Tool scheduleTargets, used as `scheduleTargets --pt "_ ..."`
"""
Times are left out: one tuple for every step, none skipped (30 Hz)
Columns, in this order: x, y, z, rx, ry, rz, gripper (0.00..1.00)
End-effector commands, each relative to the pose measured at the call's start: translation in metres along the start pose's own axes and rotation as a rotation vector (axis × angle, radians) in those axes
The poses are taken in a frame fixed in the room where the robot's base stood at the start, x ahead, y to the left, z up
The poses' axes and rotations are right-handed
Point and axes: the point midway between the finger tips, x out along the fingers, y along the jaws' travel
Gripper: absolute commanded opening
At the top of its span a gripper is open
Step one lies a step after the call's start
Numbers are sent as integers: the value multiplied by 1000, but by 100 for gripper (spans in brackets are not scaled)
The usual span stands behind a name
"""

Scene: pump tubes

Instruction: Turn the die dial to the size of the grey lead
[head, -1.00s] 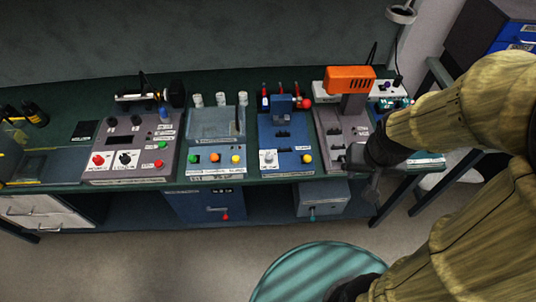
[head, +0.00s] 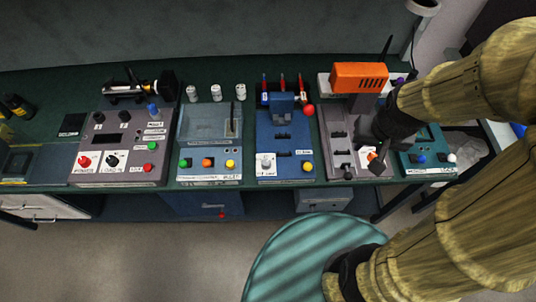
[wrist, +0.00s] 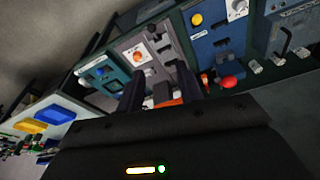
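The blue station (head: 285,145) stands mid-bench. A small grey dial (head: 265,162) on a white plate sits at its front left and looks like the die dial. Its setting is too small to read. The dial also shows at the top of the wrist view (wrist: 237,6). I cannot pick out a grey lead.
Beside the dial is a yellow button (head: 307,167). A red ball (head: 309,110) and several red-handled items (head: 282,80) stand at the blue station's back. The orange head (head: 359,77) rises behind my gripper. A teal stool (head: 300,255) stands in front of the bench.

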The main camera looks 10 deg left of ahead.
Motion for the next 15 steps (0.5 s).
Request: scheduleTargets --pt "0 0 0 0 0 0 36" --pt "0 0 0 0 0 0 36" --pt "0 0 0 0 0 0 36" --pt "0 0 0 0 0 0 36" --pt "0 0 0 0 0 0 36" --pt "0 0 0 0 0 0 44" --pt "0 0 0 1 -1 -1 50" --pt "1 -1 -1 2 -2 -2 50" --pt "2 -3 -2 4 -4 -4 50" --pt "3 -5 -4 8 -7 -7 50" --pt "5 -8 -6 14 -12 -10 50" --pt "9 -13 -9 23 -21 -16 50" --pt "12 -18 -12 30 -27 -21 50" --pt "16 -24 -15 38 -37 -26 50" --pt "21 -32 -20 56 -50 -33 50"
